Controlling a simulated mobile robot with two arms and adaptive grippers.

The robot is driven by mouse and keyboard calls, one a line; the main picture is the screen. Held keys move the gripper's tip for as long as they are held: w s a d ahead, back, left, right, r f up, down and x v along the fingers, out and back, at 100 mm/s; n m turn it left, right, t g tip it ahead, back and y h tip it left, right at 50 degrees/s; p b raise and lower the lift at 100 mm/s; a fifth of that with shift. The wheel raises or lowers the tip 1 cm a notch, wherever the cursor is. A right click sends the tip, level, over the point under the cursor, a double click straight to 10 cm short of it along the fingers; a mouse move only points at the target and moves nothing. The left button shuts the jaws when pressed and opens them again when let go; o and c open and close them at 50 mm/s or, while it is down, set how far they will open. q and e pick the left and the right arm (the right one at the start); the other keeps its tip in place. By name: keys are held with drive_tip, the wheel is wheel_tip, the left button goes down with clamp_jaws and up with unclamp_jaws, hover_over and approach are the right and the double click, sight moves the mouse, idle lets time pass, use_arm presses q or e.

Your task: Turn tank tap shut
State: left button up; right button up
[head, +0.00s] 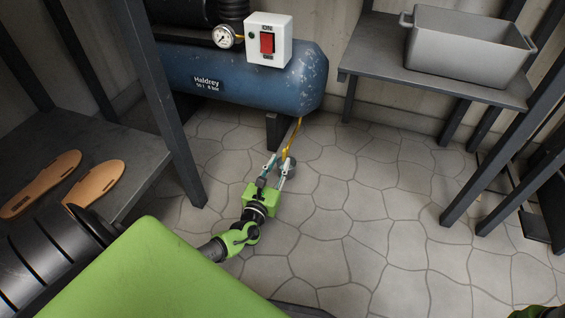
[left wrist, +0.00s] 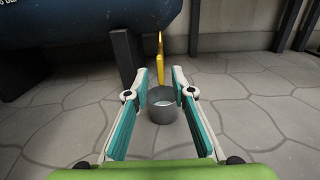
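The blue tank (head: 245,85) marked Haldrey lies across the back. A yellow bar (head: 292,134), seemingly the tap's handle, slants down below its right end. It also shows upright in the left wrist view (left wrist: 160,58), beyond the fingertips. The tap's body is not clearly visible. My left gripper (head: 278,164) points at the bar from the front. Its teal and white fingers are spread with nothing between them in the left wrist view (left wrist: 160,82); the bar appears just ahead, apart from them.
A grey pot (left wrist: 164,112) stands on the floor below the bar. The tank's dark foot (left wrist: 127,57) is to its left. A switch box (head: 268,42) sits on the tank. Shelving with sandal soles (head: 95,184) is left; a shelf with a grey bin (head: 465,50) is right.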

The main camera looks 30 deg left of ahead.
sight(283, 156)
use_arm(q)
drive_tip(key=shift+b+x, duration=0.5)
drive_tip(key=shift+x, duration=1.2)
clamp_jaws()
